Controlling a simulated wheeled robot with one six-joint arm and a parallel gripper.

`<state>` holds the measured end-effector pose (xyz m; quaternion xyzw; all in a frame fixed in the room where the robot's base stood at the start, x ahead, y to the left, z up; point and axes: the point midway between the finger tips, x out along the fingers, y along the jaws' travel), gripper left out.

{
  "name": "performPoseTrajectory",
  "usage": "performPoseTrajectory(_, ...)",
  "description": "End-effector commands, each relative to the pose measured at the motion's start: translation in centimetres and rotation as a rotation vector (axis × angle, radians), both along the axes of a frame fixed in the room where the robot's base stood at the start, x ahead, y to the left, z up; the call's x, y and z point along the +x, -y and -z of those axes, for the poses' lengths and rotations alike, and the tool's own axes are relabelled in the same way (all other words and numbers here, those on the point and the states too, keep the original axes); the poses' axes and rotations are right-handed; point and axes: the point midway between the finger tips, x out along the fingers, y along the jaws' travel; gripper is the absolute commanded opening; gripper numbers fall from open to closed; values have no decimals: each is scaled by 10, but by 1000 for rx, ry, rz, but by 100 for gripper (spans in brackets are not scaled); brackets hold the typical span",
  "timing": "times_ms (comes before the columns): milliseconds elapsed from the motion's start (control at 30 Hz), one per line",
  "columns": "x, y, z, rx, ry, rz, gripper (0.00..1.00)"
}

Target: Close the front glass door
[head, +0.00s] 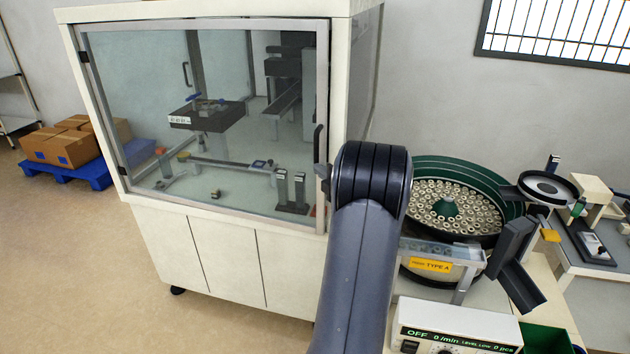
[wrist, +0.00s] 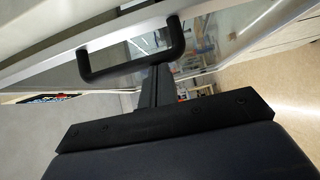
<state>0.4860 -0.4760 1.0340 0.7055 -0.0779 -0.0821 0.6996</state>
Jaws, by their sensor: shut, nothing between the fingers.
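The front glass door (head: 205,215) of the white cabinet has a metal frame and dark hinges on its left side. It looks flush or nearly flush with the cabinet front; a small gap cannot be ruled out. Its black handle (head: 318,143) is upright at the right edge. The handle (wrist: 95,72) is also close ahead in the wrist view, across the top. My gripper (wrist: 160,72) is shut and empty, its fingertips close to the handle; I cannot tell whether they touch it. In the head view my arm mostly hides the gripper at the door's lower right edge.
A green bowl feeder (head: 427,165) full of small rings stands right of my arm, with a control box (head: 455,325) in front. Boxes (head: 55,148) on a blue pallet (head: 90,174) stand at the left. The floor before the cabinet's left side is clear.

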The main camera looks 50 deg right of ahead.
Motion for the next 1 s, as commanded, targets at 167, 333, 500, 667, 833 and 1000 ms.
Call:
performPoseTrajectory(167,11,30,0,-1,0,0,0)
performPoseTrajectory(333,20,53,0,-1,0,2,0)
performPoseTrajectory(500,25,67,-1,0,2,8,0)
performPoseTrajectory(667,27,68,-2,0,3,7,0)
performPoseTrajectory(833,28,67,-2,-2,3,5,0)
performPoseTrajectory(1000,30,66,-2,-2,4,3,0)
